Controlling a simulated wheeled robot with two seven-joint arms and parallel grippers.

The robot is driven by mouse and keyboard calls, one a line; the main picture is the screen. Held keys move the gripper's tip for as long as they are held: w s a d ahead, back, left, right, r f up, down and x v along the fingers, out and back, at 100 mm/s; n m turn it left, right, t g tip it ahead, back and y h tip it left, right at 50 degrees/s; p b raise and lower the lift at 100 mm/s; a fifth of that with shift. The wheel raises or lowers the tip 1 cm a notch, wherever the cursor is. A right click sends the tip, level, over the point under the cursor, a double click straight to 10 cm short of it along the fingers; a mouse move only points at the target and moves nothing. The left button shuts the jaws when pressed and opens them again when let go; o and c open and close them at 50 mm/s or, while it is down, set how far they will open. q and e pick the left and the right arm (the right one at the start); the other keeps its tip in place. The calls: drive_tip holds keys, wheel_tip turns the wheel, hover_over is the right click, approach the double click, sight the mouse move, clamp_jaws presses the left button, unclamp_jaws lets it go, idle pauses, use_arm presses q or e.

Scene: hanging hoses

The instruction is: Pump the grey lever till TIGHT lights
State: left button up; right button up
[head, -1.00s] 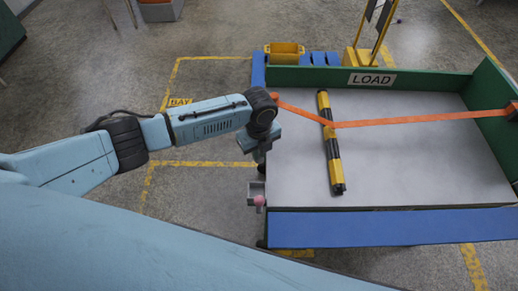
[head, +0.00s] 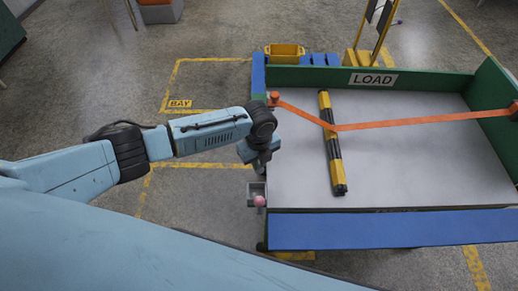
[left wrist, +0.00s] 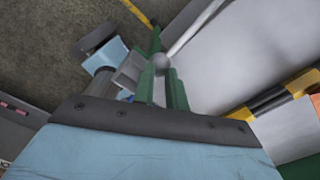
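The grey lever shows in the left wrist view as a pale rod with a round grey end (left wrist: 161,62). My left gripper (left wrist: 162,72) has its two green fingers on either side of that end, close against it, and looks shut on it. In the head view the left gripper (head: 258,158) is at the left edge of the load bed, and its wrist hides the lever. An orange strap (head: 420,120) runs from an orange-topped post (head: 273,98) across a yellow-and-black bar (head: 334,150). No TIGHT light can be made out. My right gripper is not in view.
The grey bed (head: 420,170) has green walls, a LOAD sign (head: 372,79) and a blue front edge (head: 390,228). A small grey box with a pink ball (head: 259,200) sits just below the gripper. A yellow bin (head: 284,50) stands behind. Floor to the left is open.

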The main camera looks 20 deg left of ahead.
use_arm(q)
drive_tip(key=shift+s+f, duration=0.2)
drive_tip(key=shift+f, duration=0.5)
drive_tip(key=shift+f+b, duration=1)
drive_tip(key=shift+f, duration=0.15)
drive_tip(key=r+p, duration=0.2)
drive_tip(key=r, duration=0.1)
drive_tip(key=r+p, duration=0.2)
drive_tip(key=p, duration=0.1)
drive_tip(key=shift+w+r, duration=0.2)
drive_tip(key=shift+r, duration=0.3)
drive_tip(key=shift+w+a+r+p, duration=0.1)
drive_tip(key=shift+w+r+p, duration=0.2)
drive_tip(key=shift+r+p, duration=0.25)
drive_tip(key=shift+w+a+r+p, duration=0.1)
drive_tip(key=shift+w+r+p, duration=0.25)
drive_tip(key=shift+r, duration=0.4)
drive_tip(key=shift+w+a+r+p, duration=0.1)
drive_tip(key=shift+w+r+p, duration=0.25)
drive_tip(key=shift+r, duration=0.3)
